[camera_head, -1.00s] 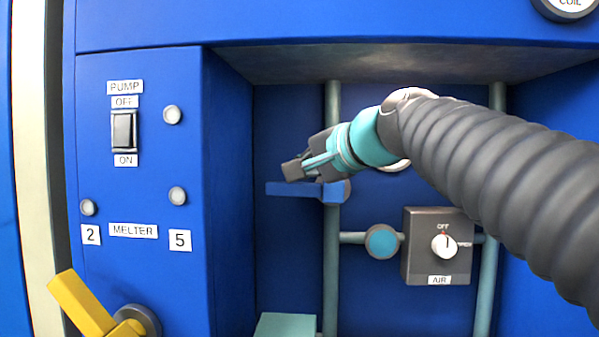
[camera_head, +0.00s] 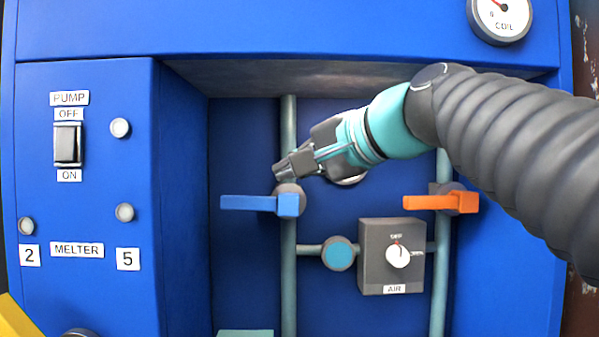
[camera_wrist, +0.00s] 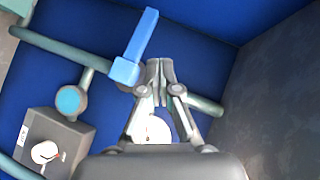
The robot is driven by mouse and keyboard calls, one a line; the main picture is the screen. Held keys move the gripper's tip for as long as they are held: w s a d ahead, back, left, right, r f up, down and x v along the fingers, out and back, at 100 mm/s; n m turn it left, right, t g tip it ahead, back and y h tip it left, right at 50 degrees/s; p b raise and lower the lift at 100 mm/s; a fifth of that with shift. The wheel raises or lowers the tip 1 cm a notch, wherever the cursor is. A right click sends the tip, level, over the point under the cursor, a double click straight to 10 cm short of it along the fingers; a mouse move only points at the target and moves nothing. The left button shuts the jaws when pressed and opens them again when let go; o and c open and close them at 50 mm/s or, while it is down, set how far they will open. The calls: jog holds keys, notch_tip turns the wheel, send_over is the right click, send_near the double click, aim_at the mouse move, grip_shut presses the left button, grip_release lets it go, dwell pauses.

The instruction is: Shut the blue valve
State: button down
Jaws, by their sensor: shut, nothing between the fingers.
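The blue valve (camera_head: 262,203) is a flat blue lever on a vertical grey-green pipe (camera_head: 289,260). In the head view its handle lies level and points left, across the pipe. My gripper (camera_head: 281,173) is shut and empty, just above the valve's hub end in that view. In the wrist view the blue lever (camera_wrist: 136,48) stands just left of my shut fingertips (camera_wrist: 159,66). A narrow gap shows between lever and fingers there; contact cannot be told.
An orange lever (camera_head: 440,202) sits on the right pipe, below my arm. An AIR box (camera_head: 374,280) with a white knob (camera_head: 398,255) and a round teal part (camera_head: 339,254) lie below. A side panel (camera_head: 110,195) with a pump switch (camera_head: 67,145) bounds the recess at left.

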jog(key=d+f+n+g+h, duration=0.1)
jog(key=d+f+n+h, duration=0.15)
jog(key=f, duration=0.75)
jog(key=d+f+n+g+h, duration=0.1)
jog(key=d+f+h, duration=0.25)
jog(key=f, duration=0.65)
jog(key=s+d+f+h, duration=0.1)
jog(key=s+d+f, duration=0.3)
jog(key=f, duration=0.4)
jog(key=s+d+f+n+g+h, duration=0.1)
jog(key=s+d+f+h, duration=0.1)
jog(key=s+d+f, duration=0.3)
jog(key=s+d+f+g+h, duration=0.1)
jog(key=s+d+f, duration=0.4)
jog(key=f, duration=0.5)
jog(key=shift+s+f+h, duration=0.4)
jog(key=shift+s+h, duration=0.1)
jog(key=shift+s, duration=0.25)
jog(key=shift+n, duration=0.25)
